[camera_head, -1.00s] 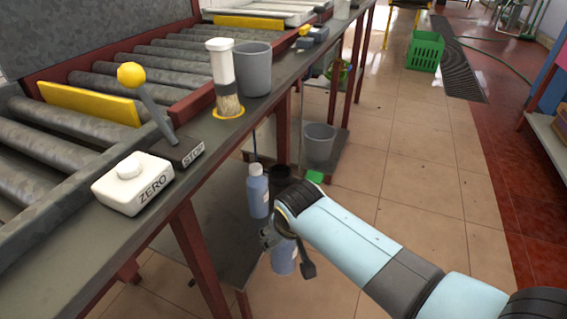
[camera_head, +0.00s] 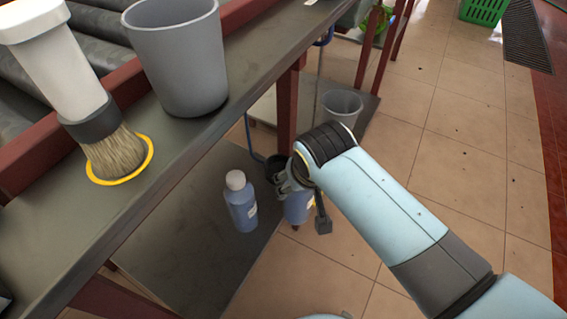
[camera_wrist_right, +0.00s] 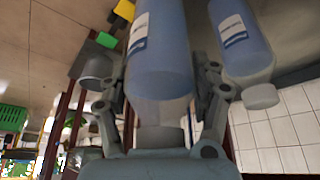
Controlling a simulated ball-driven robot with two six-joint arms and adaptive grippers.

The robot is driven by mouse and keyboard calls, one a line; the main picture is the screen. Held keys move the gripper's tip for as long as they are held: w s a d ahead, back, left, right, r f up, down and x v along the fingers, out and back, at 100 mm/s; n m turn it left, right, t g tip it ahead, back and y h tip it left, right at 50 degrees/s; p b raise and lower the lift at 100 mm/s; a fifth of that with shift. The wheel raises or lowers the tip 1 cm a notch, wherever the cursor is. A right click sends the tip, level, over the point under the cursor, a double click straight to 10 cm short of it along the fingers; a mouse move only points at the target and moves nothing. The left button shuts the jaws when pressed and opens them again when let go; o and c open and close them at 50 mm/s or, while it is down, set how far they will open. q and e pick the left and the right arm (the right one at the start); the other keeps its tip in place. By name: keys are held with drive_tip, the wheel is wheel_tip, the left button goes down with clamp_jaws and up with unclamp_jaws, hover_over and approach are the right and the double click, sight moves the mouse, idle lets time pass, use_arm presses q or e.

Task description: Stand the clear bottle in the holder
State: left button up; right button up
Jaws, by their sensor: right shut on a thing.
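My right gripper (camera_head: 288,185) is low beside the bench and shut on a bluish see-through bottle (camera_head: 299,208), partly hidden by the hand. In the right wrist view the held bottle (camera_wrist_right: 160,50) has a white label and sits between the fingers (camera_wrist_right: 163,88). A second, similar bottle (camera_head: 241,205) with a white cap stands upright on the lower shelf, left of the gripper; it also shows in the wrist view (camera_wrist_right: 240,40). My left gripper is out of view.
The lower shelf (camera_head: 190,240) lies under the bench top (camera_head: 215,125). A grey bin (camera_head: 182,55) and a brush in a yellow ring (camera_head: 122,160) stand on the bench. A grey bucket (camera_head: 341,106) stands farther back. The tiled floor to the right is open.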

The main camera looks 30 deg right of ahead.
use_arm(q)
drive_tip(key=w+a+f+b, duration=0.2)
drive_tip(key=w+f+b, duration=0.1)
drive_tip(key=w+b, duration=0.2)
drive_tip(key=b, duration=0.2)
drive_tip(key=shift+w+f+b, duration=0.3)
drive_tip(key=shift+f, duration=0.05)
use_arm(e)
drive_tip(key=w+d+f, duration=0.1)
drive_tip(key=w, duration=0.4)
drive_tip(key=w+d+f, duration=0.1)
drive_tip(key=w+d, duration=0.1)
drive_tip(key=w, duration=0.4)
drive_tip(key=w+d+f, duration=0.1)
drive_tip(key=w+f, duration=0.1)
drive_tip(key=w, duration=0.3)
drive_tip(key=shift+w+d+f, duration=0.1)
drive_tip(key=shift+w+d, duration=0.1)
drive_tip(key=shift+d, duration=0.05)
drive_tip(key=shift+f, duration=0.15)
drive_tip(key=o, duration=1.7)
drive_tip(key=shift+s, duration=0.1)
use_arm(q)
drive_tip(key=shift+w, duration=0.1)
use_arm(e)
drive_tip(key=shift+o, duration=0.2)
